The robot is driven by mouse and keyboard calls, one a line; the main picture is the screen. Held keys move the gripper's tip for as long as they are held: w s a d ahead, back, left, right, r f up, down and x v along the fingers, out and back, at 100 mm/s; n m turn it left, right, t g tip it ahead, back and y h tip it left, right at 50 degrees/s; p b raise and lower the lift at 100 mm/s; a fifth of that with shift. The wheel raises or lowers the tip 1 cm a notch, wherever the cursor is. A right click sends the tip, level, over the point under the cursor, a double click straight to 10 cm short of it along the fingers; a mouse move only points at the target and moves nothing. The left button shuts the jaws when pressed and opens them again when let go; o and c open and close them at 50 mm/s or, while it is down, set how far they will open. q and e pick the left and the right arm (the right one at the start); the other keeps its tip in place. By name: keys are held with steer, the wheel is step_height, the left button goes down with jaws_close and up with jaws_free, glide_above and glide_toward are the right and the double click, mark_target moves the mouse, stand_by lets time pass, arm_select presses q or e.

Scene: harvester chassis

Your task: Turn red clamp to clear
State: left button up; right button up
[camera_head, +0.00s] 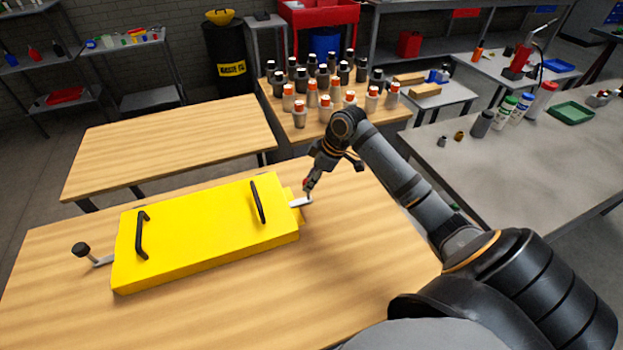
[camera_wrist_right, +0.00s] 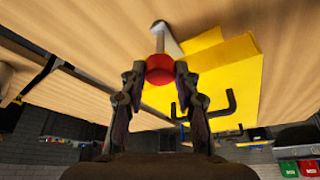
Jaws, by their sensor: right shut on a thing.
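A yellow box-like cover (camera_head: 205,235) with two black handles lies on the near wooden table. The red clamp sticks out of its right end; its grey lever (camera_head: 301,202) shows there in the head view. Its red knob (camera_wrist_right: 160,69) shows in the right wrist view. My right gripper (camera_head: 308,186) is at this end, with its fingers closed on both sides of the red knob. The fingers hide most of the knob in the head view. A second clamp with a black knob (camera_head: 81,249) sticks out of the cover's left end. My left gripper is not in view.
The near wooden table (camera_head: 350,285) is clear around the cover. An empty wooden table (camera_head: 170,145) stands behind it. Several bottles with orange or black caps (camera_head: 325,112) crowd a table at the back.

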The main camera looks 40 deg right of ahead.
jaws_close()
